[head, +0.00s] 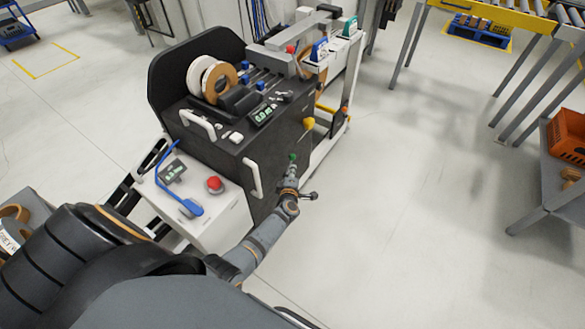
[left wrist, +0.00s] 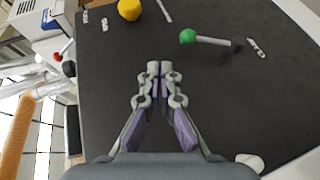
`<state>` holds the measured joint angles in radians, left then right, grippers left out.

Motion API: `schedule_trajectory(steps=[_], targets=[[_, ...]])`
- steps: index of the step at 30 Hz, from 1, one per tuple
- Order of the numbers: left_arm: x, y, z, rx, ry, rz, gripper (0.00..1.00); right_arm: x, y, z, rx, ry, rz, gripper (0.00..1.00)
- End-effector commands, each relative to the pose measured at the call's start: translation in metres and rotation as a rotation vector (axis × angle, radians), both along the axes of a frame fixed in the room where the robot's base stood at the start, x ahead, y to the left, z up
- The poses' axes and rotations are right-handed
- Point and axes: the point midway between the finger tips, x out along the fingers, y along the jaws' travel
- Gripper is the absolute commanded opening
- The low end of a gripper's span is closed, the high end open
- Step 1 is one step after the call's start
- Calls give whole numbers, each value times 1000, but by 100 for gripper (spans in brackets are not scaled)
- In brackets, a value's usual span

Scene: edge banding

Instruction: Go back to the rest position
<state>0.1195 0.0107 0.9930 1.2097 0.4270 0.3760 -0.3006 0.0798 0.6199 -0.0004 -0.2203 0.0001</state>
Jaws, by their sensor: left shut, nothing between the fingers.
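My left gripper (head: 291,174) is in front of the dark side panel of the edge banding machine (head: 275,150), low on its right side. In the left wrist view the fingers of this gripper (left wrist: 160,67) are together, with nothing between them. A lever with a green knob (left wrist: 188,37) is just ahead and to the right of the fingertips, apart from them. The green knob also shows in the head view (head: 293,156), close to the gripper. A yellow knob (head: 309,123) is higher on the panel. My right gripper is not in view.
A white control box (head: 220,212) with a red button (head: 214,184) stands left of my left forearm. Rolls of banding (head: 212,78) sit on the machine. A grey table (head: 560,185) with an orange crate (head: 567,136) is at the far right. The floor between is clear.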

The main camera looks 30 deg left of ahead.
Motion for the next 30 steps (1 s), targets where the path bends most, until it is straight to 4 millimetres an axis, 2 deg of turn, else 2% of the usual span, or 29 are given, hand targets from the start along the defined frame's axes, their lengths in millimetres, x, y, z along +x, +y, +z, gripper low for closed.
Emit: schedule_trajectory(steps=[10, 12, 14, 17, 18, 20, 21, 23, 24, 26, 27, 30], targets=[[0, 0, -1, 1, 2, -1, 0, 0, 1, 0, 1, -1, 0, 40], [-6, -2, -8, 26, 28, -25, 0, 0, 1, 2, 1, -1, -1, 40], [-20, -8, -24, 82, 91, -82, 0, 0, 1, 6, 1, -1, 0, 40], [-65, -23, -72, 238, 272, -260, 0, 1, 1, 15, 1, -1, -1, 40], [-91, -30, -95, 309, 359, -349, 0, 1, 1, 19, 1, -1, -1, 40], [-133, -38, -129, 408, 490, -486, 0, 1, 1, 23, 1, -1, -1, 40], [-162, -43, -149, 464, 572, -577, 0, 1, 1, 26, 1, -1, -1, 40], [-209, -47, -177, 543, 692, -710, 0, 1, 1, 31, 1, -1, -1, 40], [-241, -49, -193, 588, 768, -798, 0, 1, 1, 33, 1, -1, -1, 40], [-291, -49, -213, 651, 879, -930, 0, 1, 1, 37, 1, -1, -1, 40], [-324, -48, -224, 689, 949, -1015, 0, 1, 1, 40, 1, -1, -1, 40], [-398, -42, -242, 762, 1095, -1207, 0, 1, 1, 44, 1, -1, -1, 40]])
